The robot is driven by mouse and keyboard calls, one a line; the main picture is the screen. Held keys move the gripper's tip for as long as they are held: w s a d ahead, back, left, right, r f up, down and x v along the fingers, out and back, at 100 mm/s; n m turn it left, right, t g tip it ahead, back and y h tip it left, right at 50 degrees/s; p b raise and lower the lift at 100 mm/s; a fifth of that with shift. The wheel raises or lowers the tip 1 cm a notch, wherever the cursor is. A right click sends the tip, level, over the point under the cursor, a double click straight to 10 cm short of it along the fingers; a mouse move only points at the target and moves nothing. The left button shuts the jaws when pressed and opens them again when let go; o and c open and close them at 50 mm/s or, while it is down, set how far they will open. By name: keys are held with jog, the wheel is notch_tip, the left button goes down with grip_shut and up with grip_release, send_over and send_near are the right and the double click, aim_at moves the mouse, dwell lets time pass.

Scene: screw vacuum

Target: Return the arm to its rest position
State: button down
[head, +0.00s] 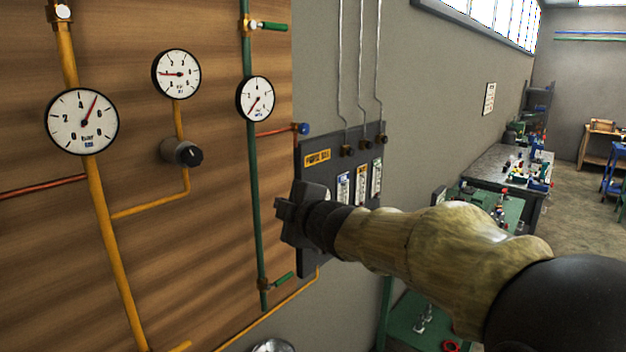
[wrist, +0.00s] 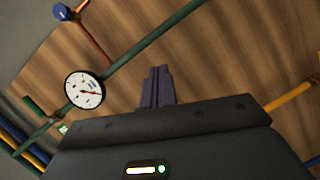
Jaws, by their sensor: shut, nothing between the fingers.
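My gripper (head: 283,217) is in front of the wooden panel, beside the green vertical pipe (head: 252,170) and the dark switch panel (head: 310,262) on the wall. My arm reaches in from the lower right and hides part of the switch panel. In the wrist view my gripper (wrist: 157,72) has its fingers together, with nothing between them. It points toward the wooden boards. I cannot tell how far the fingertips are from the panel.
Gauges (head: 81,121) and a black knob (head: 182,153) are on the wooden panel, with yellow pipes (head: 105,215). A green valve handle (head: 283,281) is below my gripper. Workbenches (head: 500,165) stand at the right. The floor (head: 570,220) beyond them has free room.

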jog(key=s+d+f+m+g+h, duration=0.25)
jog(key=d+f+m, duration=0.25)
jog(key=d+f, duration=0.25)
jog(key=s+d+f+m+g+h, duration=0.1)
jog(key=s+d+f+m+h, duration=0.35)
jog(key=f, duration=0.45)
jog(key=s+d+f+m+g, duration=0.3)
jog(key=s+d+f+m, duration=0.1)
jog(key=s+f, duration=0.3)
jog(key=s+d+f+m+g+h, duration=0.1)
jog(key=s+d+f+m+g, duration=0.3)
jog(key=s, duration=0.5)
notch_tip(320, 180, down, 3)
jog(key=d+m, duration=0.1)
jog(key=m, duration=0.1)
jog(key=shift+s+m, duration=0.35)
